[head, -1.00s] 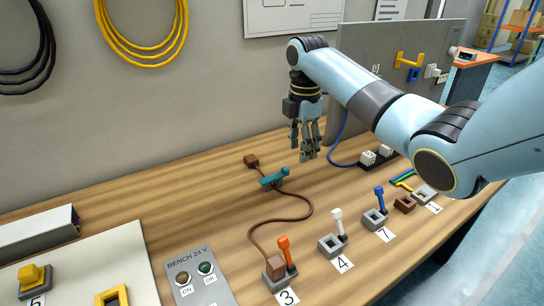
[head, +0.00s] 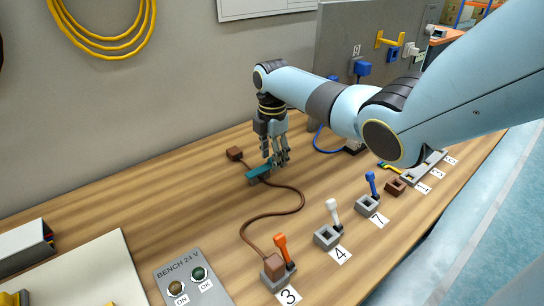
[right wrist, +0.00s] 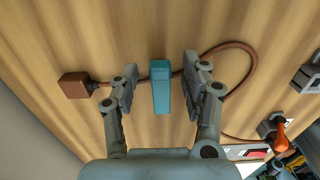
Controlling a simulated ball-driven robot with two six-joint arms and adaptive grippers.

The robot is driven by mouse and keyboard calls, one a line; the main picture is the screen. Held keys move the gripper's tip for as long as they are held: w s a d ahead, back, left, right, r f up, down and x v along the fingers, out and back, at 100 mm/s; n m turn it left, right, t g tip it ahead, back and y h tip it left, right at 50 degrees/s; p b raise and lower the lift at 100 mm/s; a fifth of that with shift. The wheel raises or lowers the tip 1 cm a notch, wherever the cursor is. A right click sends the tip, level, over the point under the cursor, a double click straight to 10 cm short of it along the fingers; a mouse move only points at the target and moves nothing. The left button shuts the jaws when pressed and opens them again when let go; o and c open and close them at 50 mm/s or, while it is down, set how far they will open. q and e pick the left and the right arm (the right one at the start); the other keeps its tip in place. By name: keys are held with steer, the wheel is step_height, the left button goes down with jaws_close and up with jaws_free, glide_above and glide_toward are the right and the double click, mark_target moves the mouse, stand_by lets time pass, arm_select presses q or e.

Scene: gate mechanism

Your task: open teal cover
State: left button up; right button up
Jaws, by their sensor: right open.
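The teal cover (head: 259,172) is a small bar lying over the brown cable (head: 287,189) on the wooden bench. In the right wrist view the teal cover (right wrist: 161,87) stands between the two fingers, with a gap on either side. My right gripper (head: 276,163) is open and points down at the cover in the head view. In the right wrist view the open right gripper (right wrist: 158,85) straddles the cover and touches neither side of it that I can see. My left gripper is not in view.
A brown block (head: 235,153) ends the cable at the back. Orange (head: 283,250), white (head: 333,212) and blue (head: 371,184) levers stand in grey sockets along the front. A bench panel (head: 192,282) with two buttons is at lower left.

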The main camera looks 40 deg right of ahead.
steer(key=shift+f, duration=0.25)
jaws_close()
stand_by(0.3)
